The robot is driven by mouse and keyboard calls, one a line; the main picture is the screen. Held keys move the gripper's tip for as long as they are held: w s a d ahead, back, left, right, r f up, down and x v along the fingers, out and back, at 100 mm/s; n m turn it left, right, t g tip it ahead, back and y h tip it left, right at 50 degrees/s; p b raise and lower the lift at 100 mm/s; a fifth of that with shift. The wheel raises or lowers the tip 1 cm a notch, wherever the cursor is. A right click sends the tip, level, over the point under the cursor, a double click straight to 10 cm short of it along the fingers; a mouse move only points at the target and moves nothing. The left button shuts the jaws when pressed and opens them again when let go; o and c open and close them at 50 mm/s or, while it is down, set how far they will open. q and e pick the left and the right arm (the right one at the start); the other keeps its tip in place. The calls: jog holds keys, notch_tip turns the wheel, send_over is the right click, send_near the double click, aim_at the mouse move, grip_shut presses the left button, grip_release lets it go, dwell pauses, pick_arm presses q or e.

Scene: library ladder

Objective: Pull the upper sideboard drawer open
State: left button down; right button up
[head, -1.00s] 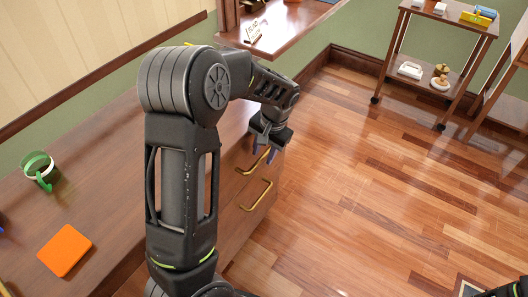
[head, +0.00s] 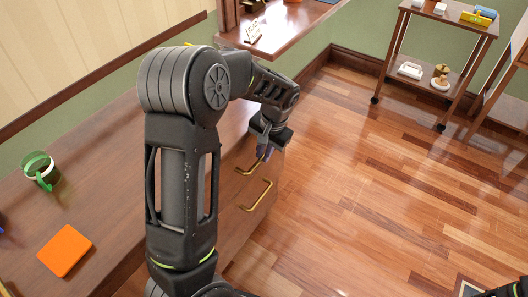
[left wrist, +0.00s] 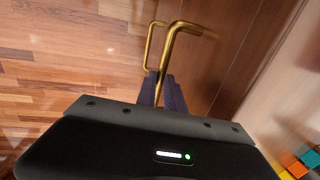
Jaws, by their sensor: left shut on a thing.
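The wooden sideboard (head: 120,160) runs along the wall at the left. Its upper drawer has a brass bar handle (head: 247,170), and a second brass handle (head: 256,196) sits lower on the front. My left gripper (head: 265,151) is shut on the upper handle, near its far end. In the left wrist view the dark fingers (left wrist: 163,88) close around the upper handle (left wrist: 170,45), with the lower handle (left wrist: 148,48) beyond. The upper drawer looks flush with the front, though my left arm hides part of it.
A wooden shelf or ledge (head: 285,25) is behind my left arm. A trolley (head: 430,50) stands at the back right. The floor before the drawers is clear.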

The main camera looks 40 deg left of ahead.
pick_arm(q)
jog(key=shift+d, duration=0.15)
dwell(0.7)
jog(key=d, duration=2.3)
jog(key=shift+w+d, duration=0.25)
jog(key=shift+d, duration=0.1)
jog(key=c, duration=1.5)
grip_release()
jog(key=shift+o, duration=0.2)
jog(key=shift+r, duration=0.1)
notch_tip(320, 180, up, 8)
jog(key=d, duration=0.1)
jog(key=shift+d+f, duration=0.25)
